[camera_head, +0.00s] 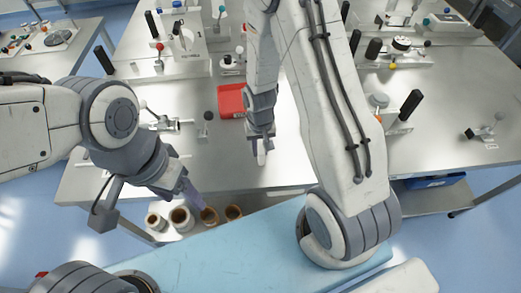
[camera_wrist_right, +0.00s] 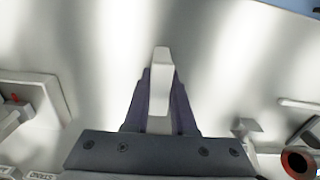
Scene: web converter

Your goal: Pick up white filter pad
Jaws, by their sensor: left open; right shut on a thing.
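The white filter pad (camera_wrist_right: 161,62) shows in the right wrist view as a pale narrow block between the dark fingers of my right gripper (camera_wrist_right: 160,95). My right gripper is shut on it, and the fingers hide part of its sides. In the head view my right gripper (camera_head: 261,155) points down over the middle of the steel table, with a small white piece at its tip. My left gripper (camera_head: 194,197) is open and empty, near the table's front edge at the left. Its fingers are small and partly hidden by the wrist.
A red tray (camera_head: 230,101) lies just left of my right gripper on the steel table (camera_head: 215,165). White fixtures with black knobs (camera_head: 400,110) stand at the right and back. Several rolls (camera_head: 181,218) sit below the front edge. The table's front middle is mostly clear.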

